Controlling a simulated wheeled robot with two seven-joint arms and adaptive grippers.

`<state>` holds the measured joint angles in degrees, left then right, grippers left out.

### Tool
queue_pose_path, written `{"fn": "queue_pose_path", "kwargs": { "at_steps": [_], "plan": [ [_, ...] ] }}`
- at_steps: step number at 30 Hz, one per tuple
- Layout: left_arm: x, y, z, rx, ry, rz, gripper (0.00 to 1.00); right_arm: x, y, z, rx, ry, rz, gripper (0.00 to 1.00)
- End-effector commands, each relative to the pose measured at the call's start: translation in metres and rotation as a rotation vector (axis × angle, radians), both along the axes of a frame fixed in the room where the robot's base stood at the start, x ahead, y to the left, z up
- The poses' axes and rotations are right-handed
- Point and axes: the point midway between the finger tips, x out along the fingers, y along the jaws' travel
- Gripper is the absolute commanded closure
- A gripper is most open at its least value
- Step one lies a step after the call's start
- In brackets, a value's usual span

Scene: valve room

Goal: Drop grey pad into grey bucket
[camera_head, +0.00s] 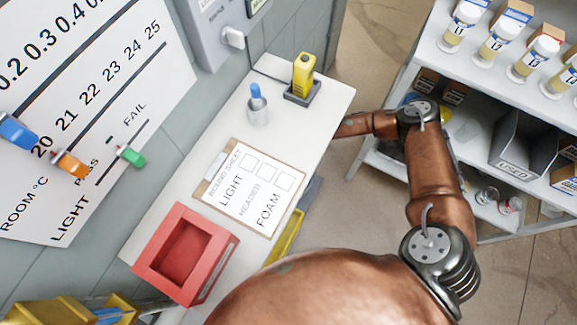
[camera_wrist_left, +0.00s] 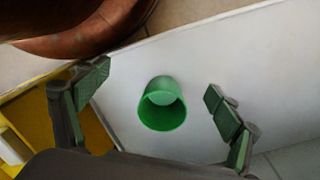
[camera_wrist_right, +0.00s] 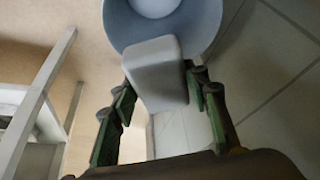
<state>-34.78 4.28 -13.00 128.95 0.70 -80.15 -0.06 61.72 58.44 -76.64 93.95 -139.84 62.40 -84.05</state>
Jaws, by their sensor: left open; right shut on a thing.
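In the right wrist view, my right gripper (camera_wrist_right: 163,82) is shut on the grey pad (camera_wrist_right: 157,72), a pale block with rounded edges. The pad's far end overlaps the near rim of the grey bucket (camera_wrist_right: 204,28), which is round and blue-grey at the top of the view. I cannot tell the height between pad and bucket. In the head view, a blue-grey piece, perhaps the bucket, shows beyond the table edge; the right gripper is not visible there. In the left wrist view, my left gripper (camera_wrist_left: 156,88) is open, with a green cup (camera_wrist_left: 162,112) between its fingers in the picture.
The white table (camera_head: 185,180) holds a red open box (camera_head: 190,255), a clipboard (camera_head: 250,190), a blue-topped bottle (camera_head: 257,108) and a yellow device (camera_head: 303,75). A shelf unit (camera_head: 425,60) with bottles and a "USED" bin (camera_head: 520,145) stands at right. Floor lies between.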

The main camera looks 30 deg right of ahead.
Motion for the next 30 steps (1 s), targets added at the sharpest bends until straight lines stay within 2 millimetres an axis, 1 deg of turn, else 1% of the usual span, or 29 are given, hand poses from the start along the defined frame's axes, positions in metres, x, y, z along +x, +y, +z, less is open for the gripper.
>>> {"fn": "queue_pose_path", "kwargs": {
  "at_steps": [5, 12, 13, 15, 21, 25, 30],
  "plan": [
    [0.002, -0.003, 0.016, -0.007, -0.001, 0.001, 0.15, 0.001, 0.002, -0.014, 0.000, 0.005, 0.003, 0.96],
    [0.005, -0.007, 0.049, -0.019, -0.001, 0.004, 0.15, 0.002, 0.001, -0.036, 0.000, 0.010, 0.002, 0.96],
    [0.006, -0.009, 0.049, -0.022, -0.005, 0.003, 0.15, 0.002, 0.001, -0.038, 0.000, 0.010, 0.002, 0.96],
    [0.012, -0.013, 0.038, -0.035, -0.027, -0.001, 0.15, 0.001, 0.000, -0.043, -0.001, 0.011, 0.001, 0.96],
    [0.028, -0.024, 0.020, -0.064, -0.089, -0.007, 0.15, 0.001, 0.000, -0.055, 0.000, 0.010, 0.000, 0.96],
    [0.035, -0.029, 0.013, -0.079, -0.118, -0.007, 0.15, 0.001, 0.000, -0.059, 0.000, 0.009, -0.001, 0.96],
    [0.039, -0.032, 0.010, -0.087, -0.138, -0.008, 0.15, 0.001, 0.000, -0.062, 0.000, 0.008, -0.002, 0.96]
  ]
}}
